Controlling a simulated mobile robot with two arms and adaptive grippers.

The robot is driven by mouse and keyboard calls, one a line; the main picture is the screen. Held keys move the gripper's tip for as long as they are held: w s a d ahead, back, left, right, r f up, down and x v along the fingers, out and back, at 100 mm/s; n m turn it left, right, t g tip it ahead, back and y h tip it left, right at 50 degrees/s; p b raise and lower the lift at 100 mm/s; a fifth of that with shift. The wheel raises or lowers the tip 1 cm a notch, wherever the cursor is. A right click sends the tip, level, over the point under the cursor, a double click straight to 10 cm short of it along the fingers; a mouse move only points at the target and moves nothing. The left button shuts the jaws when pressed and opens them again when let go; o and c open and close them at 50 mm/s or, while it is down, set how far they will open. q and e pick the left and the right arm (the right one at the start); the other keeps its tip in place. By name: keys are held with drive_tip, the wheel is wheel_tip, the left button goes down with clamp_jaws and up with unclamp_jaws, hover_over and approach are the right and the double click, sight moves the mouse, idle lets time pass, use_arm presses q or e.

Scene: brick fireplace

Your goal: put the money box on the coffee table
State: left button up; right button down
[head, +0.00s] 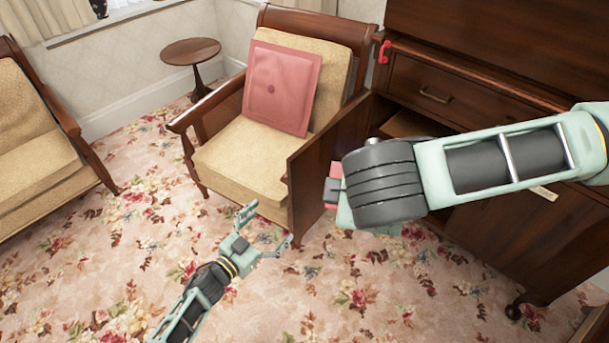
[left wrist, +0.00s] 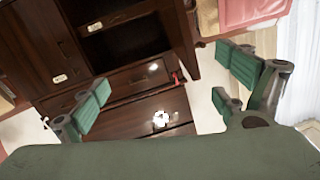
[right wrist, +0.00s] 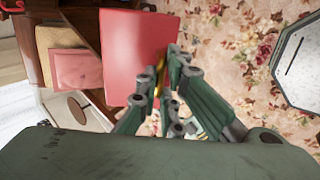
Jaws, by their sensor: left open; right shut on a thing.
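A red box, which looks like the money box (right wrist: 133,55), is held between the fingers of my right gripper (right wrist: 165,85) in the right wrist view. A yellow bit shows between the fingers. In the head view a small red part of the box (head: 335,184) shows beside my right wrist, which hides the rest of it and the fingers. My left gripper (head: 268,226) is open and empty above the carpet, in front of the armchair, apart from the box. I cannot make out a coffee table in these views.
A dark wooden cabinet (head: 438,75) stands at the right, with an open door (head: 312,160) close to my right wrist. An armchair with a pink cushion (head: 282,85) is behind. A small round table (head: 190,51) stands at the back. The floral carpet (head: 115,250) is clear at left.

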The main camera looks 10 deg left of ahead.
use_arm(q)
drive_tip(key=d+r+m+g+h, duration=0.2)
drive_tip(key=d+r+m+h, duration=0.25)
drive_tip(key=r, duration=0.55)
drive_tip(key=d+r+m+g+h, duration=0.25)
drive_tip(key=r+m+h, duration=0.2)
drive_tip(key=r, duration=0.55)
drive_tip(key=s+d+r+m+g+y, duration=0.2)
drive_tip(key=s+d+r+m+g, duration=0.2)
drive_tip(key=s+r+m+g, duration=0.35)
drive_tip(key=shift+m+g, duration=0.3)
drive_tip(key=shift+m, duration=0.15)
drive_tip(key=x, duration=1.1)
drive_tip(key=shift+w+d, duration=0.2)
drive_tip(key=shift+w, duration=0.15)
drive_tip(key=shift+r, duration=0.2)
drive_tip(key=c, duration=1.3)
use_arm(e)
drive_tip(key=shift+s+a, duration=0.15)
use_arm(q)
drive_tip(key=shift+c, duration=0.6)
use_arm(e)
drive_tip(key=c, duration=2)
unclamp_jaws()
drive_tip(key=shift+c, duration=0.2)
drive_tip(key=shift+o, duration=1)
